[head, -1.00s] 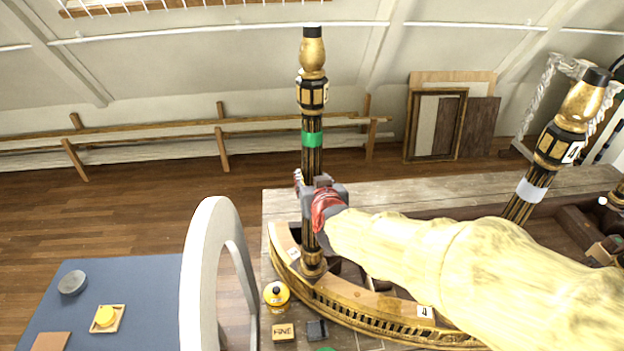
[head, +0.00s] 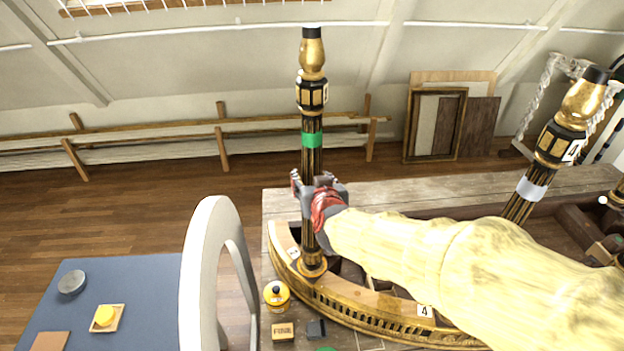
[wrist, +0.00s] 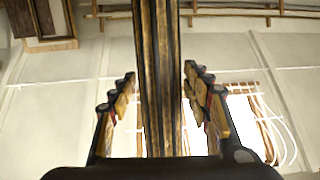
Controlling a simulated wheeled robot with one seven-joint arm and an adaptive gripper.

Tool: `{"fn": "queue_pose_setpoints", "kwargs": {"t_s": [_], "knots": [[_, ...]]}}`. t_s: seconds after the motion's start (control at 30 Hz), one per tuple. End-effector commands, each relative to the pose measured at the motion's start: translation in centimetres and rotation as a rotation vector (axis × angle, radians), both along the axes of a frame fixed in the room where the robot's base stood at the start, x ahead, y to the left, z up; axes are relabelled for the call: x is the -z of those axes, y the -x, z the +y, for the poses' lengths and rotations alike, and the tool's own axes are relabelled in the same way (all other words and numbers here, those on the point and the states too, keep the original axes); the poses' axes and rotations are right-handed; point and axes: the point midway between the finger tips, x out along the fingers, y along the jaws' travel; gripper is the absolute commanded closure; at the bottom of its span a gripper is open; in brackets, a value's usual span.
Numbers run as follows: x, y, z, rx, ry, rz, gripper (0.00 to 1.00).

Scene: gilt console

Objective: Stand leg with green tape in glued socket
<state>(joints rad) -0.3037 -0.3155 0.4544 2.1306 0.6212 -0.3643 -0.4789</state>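The leg with green tape (head: 312,139), black and gold, stands upright with its lower end at a round gold socket (head: 312,267) in the curved gilt frame (head: 365,301). How deep it sits, and any glue, cannot be seen. My gripper (head: 314,186) is around the leg's shaft below the tape. In the wrist view, the shaft (wrist: 159,80) runs between my spread fingers (wrist: 160,92), with gaps visible on both sides, so the gripper looks open.
A second leg with pale tape (head: 531,190) stands tilted in the picture at right. A yellow pot (head: 277,294) and small blocks (head: 283,331) lie by the frame's left front. A blue mat (head: 120,290) is at lower left. Space above the leg is clear.

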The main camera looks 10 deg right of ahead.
Motion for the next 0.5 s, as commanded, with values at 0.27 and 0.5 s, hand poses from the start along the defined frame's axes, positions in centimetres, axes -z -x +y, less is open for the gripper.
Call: {"fn": "queue_pose_setpoints", "kwargs": {"t_s": [0.27,0.5], "knots": [[0.15,0.03,0.0,0.0,0.0,0.003,0.41],[0.14,0.47,-0.02,-0.001,0.001,0.006,0.41]]}}
